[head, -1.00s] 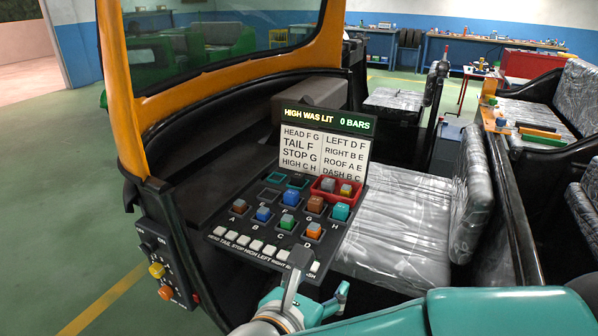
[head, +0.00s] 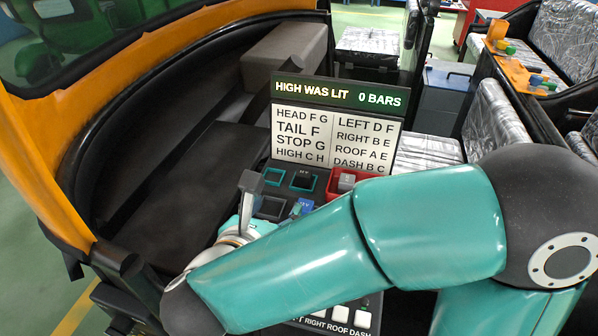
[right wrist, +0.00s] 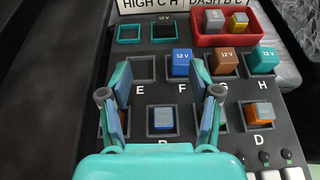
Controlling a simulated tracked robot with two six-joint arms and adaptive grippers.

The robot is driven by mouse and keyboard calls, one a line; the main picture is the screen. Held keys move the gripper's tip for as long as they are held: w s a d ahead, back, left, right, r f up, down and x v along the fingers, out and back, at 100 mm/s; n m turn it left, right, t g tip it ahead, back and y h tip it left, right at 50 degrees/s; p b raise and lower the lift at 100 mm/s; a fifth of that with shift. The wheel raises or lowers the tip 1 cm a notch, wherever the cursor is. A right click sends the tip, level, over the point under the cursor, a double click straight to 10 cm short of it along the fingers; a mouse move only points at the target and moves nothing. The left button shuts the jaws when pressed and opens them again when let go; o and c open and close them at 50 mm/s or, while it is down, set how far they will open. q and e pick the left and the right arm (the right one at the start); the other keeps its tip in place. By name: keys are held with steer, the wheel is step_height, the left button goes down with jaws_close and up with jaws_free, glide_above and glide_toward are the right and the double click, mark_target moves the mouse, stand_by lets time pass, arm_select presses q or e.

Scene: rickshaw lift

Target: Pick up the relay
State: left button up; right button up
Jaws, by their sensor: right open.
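The dark relay panel shows in the right wrist view with lettered sockets. A blue 12 V relay (right wrist: 181,63) sits upright in socket F, between my right gripper's fingers and closer to the right-hand one; its top also shows in the head view (head: 302,207). A brown relay (right wrist: 222,61) in G and a teal 12 V relay (right wrist: 262,60) in H stand to its right. A blue-grey relay (right wrist: 164,120) sits in B, nearer the wrist. Socket E (right wrist: 142,68) is empty. My right gripper (right wrist: 162,72) is open and empty over the panel. My left gripper is out of view.
A display board (head: 337,122) rises behind, reading "HIGH WAS LIT 0 BARS". My right arm hides much of the panel in the head view.

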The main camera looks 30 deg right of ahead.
glide_toward(301, 177)
steer(key=x, duration=0.3)
steer(key=shift+w+f, duration=0.3)
steer(key=shift+f, duration=0.2)
steer(key=shift+d+r+p+x, duration=0.15)
steer(key=shift+p+x, duration=0.1)
steer(key=shift+x, duration=1.15)
steer(key=shift+d+r+p+x, duration=0.1)
steer(key=shift+r+p+x, duration=0.15)
steer(key=shift+x, duration=1.15)
steer(key=shift+s, duration=0.2)
jaws_close()
